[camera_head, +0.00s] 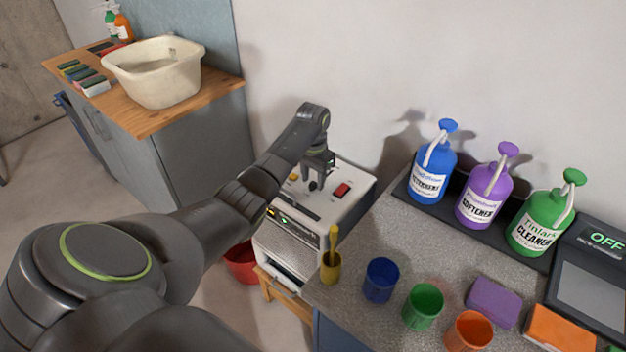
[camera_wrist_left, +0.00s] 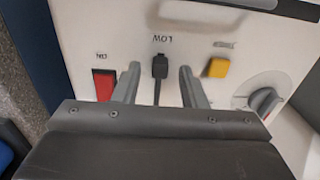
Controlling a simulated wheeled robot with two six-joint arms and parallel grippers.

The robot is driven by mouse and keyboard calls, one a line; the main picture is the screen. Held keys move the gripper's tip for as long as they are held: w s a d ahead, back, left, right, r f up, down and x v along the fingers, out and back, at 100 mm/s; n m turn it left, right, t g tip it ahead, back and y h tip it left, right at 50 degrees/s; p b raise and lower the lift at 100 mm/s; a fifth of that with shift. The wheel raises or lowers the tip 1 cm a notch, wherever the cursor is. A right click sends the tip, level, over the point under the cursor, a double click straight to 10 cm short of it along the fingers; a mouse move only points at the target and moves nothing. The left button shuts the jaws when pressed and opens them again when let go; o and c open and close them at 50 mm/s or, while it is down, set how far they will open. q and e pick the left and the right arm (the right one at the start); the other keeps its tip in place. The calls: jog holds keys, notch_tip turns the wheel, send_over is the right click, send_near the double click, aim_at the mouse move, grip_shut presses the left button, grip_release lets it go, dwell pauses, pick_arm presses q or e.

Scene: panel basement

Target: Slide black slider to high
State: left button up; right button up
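The white machine (camera_head: 338,216) stands by the wall, with its controls on top. In the left wrist view the black slider (camera_wrist_left: 160,66) sits at the end of its dark slot, right at the upside-down label LOW (camera_wrist_left: 163,38). My left gripper (camera_wrist_left: 159,77) is open, with one finger on each side of the slider and a gap to both. In the head view my left gripper (camera_head: 317,172) points down over the machine's top and partly hides the slider. My right gripper is not in view.
A red switch (camera_wrist_left: 104,85), a yellow button (camera_wrist_left: 218,68) and a round knob (camera_wrist_left: 264,100) flank the slider. A counter (camera_head: 350,306) to the right bears coloured cups and pump bottles. A yellow-handled tool in a small pot (camera_head: 330,268) stands near the machine.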

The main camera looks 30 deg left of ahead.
pick_arm(q)
jog(key=shift+f, duration=0.55)
grip_shut()
